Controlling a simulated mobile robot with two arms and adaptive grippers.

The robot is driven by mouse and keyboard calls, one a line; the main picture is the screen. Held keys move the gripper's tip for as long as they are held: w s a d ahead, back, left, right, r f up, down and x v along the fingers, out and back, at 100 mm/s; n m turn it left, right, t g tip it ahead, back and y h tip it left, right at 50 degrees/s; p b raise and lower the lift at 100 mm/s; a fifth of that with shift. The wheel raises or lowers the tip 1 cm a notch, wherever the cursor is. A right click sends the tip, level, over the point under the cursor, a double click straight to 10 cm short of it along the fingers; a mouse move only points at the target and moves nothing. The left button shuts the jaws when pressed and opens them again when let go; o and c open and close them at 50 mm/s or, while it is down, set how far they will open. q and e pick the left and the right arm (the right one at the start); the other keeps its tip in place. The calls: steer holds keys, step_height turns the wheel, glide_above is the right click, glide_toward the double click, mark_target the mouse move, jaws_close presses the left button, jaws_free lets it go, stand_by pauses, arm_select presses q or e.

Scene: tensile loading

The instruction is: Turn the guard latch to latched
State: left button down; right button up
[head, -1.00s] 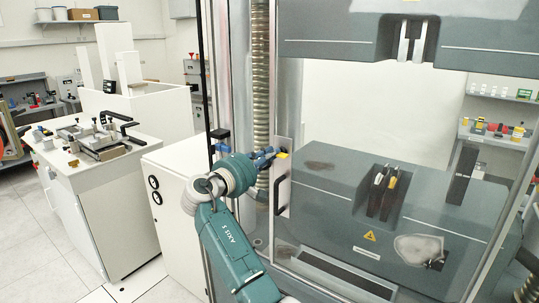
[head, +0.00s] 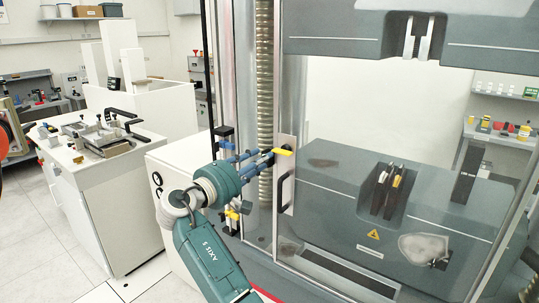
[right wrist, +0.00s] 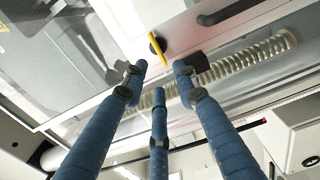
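The guard latch (head: 283,152) is a small yellow lever on a pale plate at the left edge of the machine's guard door. In the head view it lies nearly level, pointing right. In the right wrist view the yellow lever (right wrist: 157,50) shows beyond the fingertips, on a dark round pivot. Whether a fingertip touches the latch cannot be told. My left gripper is not in view.
A black door handle (head: 285,190) sits just below the latch. A ribbed column (head: 265,100) stands behind the fingers. Another yellow-and-black part (head: 233,212) is below the gripper. A white cabinet with fixtures (head: 90,195) stands to the left, with open floor before it.

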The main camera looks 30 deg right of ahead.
steer(key=v, duration=0.4)
steer(key=shift+s+a, duration=0.15)
steer(key=shift+a, duration=0.15)
